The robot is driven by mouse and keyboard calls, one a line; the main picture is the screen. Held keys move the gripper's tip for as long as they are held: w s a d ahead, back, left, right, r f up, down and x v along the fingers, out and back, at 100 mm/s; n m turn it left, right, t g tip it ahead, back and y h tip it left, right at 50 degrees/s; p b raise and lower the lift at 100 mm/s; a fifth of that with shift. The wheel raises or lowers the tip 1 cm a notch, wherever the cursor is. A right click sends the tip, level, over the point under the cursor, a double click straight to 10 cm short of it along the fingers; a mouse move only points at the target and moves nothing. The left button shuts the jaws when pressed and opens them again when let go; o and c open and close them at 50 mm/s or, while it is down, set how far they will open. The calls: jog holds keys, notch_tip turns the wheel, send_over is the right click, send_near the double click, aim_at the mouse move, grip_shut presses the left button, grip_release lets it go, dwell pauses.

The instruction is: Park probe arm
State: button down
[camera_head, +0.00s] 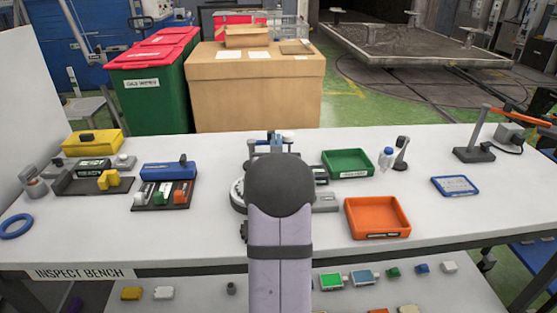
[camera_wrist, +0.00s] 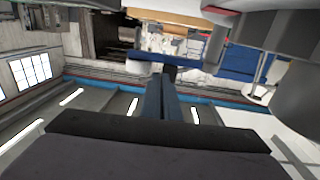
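My arm stands in front of the middle of the bench in the head view and hides most of a round grey turntable device (camera_head: 238,195); only its left rim and some parts on its right show. A small upright blue and grey part (camera_head: 272,142) shows just above my arm; I cannot tell whether it is the probe arm or part of my gripper. In the wrist view a dark narrow bar, seemingly my gripper (camera_wrist: 168,75), points away from the camera. Its finger opening cannot be made out. Large grey parts (camera_wrist: 270,35) are close at the upper right.
A green tray (camera_head: 348,163) and an orange tray (camera_head: 377,218) lie right of the turntable, with a small bottle (camera_head: 387,157) behind. A blue-framed plate (camera_head: 455,186) and a stand (camera_head: 474,152) are further right. Colored fixtures (camera_head: 165,172) stand left. The left front bench is mostly clear.

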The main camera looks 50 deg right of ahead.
jog(key=b+v, duration=0.2)
jog(key=v, duration=1.2)
jog(key=shift+s+d+b, duration=0.35)
